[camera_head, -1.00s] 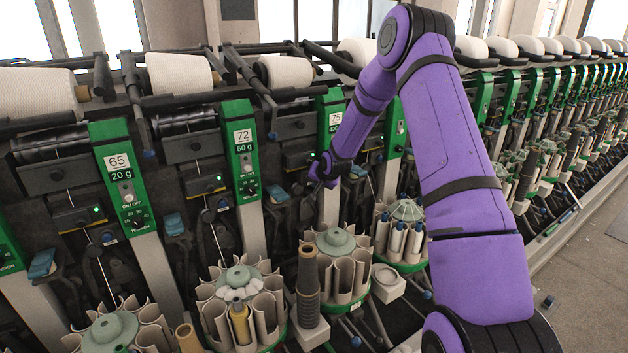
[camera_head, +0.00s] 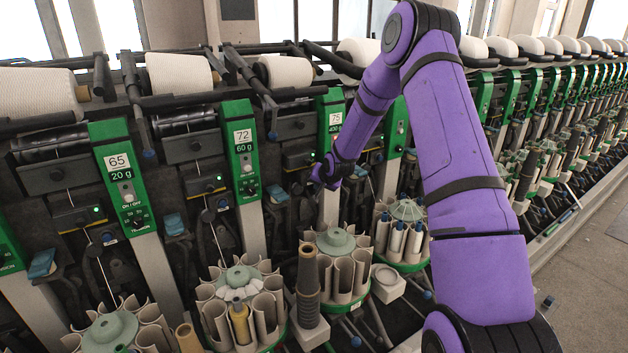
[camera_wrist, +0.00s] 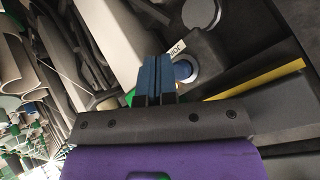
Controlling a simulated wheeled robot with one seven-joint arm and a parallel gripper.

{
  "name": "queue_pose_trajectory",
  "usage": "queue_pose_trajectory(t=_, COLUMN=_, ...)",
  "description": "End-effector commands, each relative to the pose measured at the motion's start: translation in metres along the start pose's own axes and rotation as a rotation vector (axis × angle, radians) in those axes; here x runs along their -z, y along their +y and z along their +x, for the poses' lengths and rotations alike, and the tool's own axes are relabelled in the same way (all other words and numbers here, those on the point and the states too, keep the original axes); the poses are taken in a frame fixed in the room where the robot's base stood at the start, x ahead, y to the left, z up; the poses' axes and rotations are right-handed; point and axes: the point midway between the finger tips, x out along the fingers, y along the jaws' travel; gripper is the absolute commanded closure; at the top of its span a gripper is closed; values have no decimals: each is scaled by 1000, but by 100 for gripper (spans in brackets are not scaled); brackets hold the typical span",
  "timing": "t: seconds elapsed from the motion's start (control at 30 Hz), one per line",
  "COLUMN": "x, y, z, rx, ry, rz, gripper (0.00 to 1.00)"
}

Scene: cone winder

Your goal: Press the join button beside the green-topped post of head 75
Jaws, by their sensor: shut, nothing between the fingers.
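The green-topped post (camera_head: 334,105) of head 75 stands near the middle of the head view, its number label partly beside my purple forearm. My gripper (camera_head: 318,183) is small there, low in front of this post. In the wrist view my gripper (camera_wrist: 157,62) is shut and empty, with its blue fingers together. A round blue button (camera_wrist: 184,70) sits just right of the fingertips, partly hidden by them. A white label reading JOIN (camera_wrist: 177,47) is beside the button. I cannot tell whether the fingers touch the button.
A yellow strip (camera_wrist: 255,80) runs along the right. Post 72 (camera_head: 240,140) stands left of head 75.

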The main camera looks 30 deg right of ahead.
Motion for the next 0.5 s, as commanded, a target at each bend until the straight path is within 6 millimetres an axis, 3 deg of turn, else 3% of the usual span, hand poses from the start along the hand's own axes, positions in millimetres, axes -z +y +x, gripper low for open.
queue_pose_trajectory(t=0.5, x=-7, y=7, z=-10, rx=0, ry=-1, rz=0, gripper=100)
